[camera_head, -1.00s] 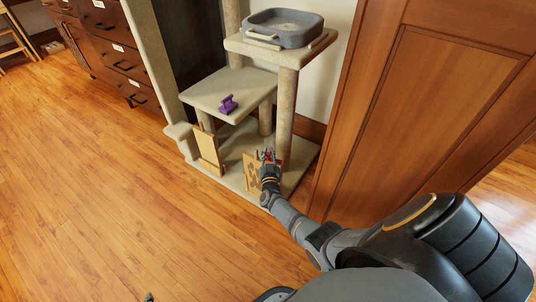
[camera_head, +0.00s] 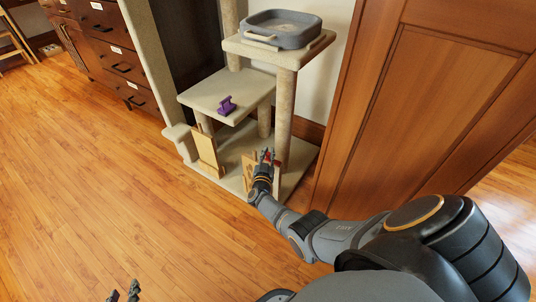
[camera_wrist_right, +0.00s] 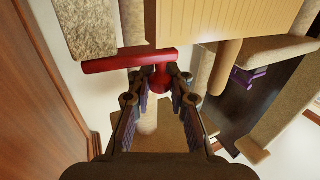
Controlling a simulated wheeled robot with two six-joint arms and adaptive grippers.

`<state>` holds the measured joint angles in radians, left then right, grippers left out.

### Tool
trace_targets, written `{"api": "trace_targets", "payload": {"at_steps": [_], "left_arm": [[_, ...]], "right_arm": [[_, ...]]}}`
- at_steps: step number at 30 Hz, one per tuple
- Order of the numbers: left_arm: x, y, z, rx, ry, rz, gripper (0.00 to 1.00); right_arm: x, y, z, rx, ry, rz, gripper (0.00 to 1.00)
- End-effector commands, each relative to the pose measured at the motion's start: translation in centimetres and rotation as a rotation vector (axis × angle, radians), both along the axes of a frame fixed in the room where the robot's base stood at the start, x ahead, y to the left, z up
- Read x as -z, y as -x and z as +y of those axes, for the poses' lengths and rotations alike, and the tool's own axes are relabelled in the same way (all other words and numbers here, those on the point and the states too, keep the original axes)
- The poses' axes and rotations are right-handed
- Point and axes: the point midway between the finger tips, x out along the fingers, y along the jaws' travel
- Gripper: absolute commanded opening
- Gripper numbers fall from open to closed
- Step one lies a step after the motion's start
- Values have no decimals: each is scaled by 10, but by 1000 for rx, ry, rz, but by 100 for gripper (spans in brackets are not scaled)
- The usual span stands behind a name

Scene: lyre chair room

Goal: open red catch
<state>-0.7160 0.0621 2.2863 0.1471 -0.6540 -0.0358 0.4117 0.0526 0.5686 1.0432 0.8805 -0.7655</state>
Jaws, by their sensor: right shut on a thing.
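The red catch (camera_wrist_right: 130,60) is a red bar with a short round stem, beside a pale wooden panel (camera_wrist_right: 230,20) in the right wrist view. My right gripper (camera_wrist_right: 160,86) is shut on the stem of the catch, with a fingertip on either side of it. In the head view my right gripper (camera_head: 266,158) is low at the cat tree, and only a bit of red shows at its tips. My left gripper (camera_head: 124,292) is at the bottom edge, its two fingertips apart with nothing seen between them. Its lower part is cut off.
The cat tree (camera_head: 207,92) has beige platforms and posts; a purple object (camera_head: 227,105) sits on its middle platform and a grey tray (camera_head: 283,28) on the upper one. A wooden door (camera_head: 440,90) stands close on the right. The floor to the left is clear.

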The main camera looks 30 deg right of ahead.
Motion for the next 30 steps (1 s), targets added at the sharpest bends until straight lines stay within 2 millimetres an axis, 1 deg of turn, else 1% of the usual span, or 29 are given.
{"api": "trace_targets", "payload": {"at_steps": [4, 5, 9, 10, 18, 22, 26, 30], "left_arm": [[0, 0, 0, 0, 0, 0, 40], [0, 0, 0, 0, 0, 0, 40], [0, 0, 0, 1, -1, 0, 40], [0, 0, 0, 1, -1, 0, 40], [1, 1, 0, 0, 0, 4, 40], [1, 1, 0, -1, -1, 4, 40], [1, 1, 0, 0, 0, 3, 40], [1, 1, 0, 0, 0, 3, 40]], "right_arm": [[2, 2, -1, 3, 1, 4, 0], [2, 2, -1, 3, 1, 4, 20], [2, 2, -1, 2, 0, 3, 39], [1, 2, -1, 2, 0, 3, 41], [1, 1, 0, 0, -1, 1, 41], [2, 6, 5, -1, -2, 1, 41], [2, 21, 17, -1, -3, 0, 41], [3, 46, 42, -1, -5, 2, 41]]}}
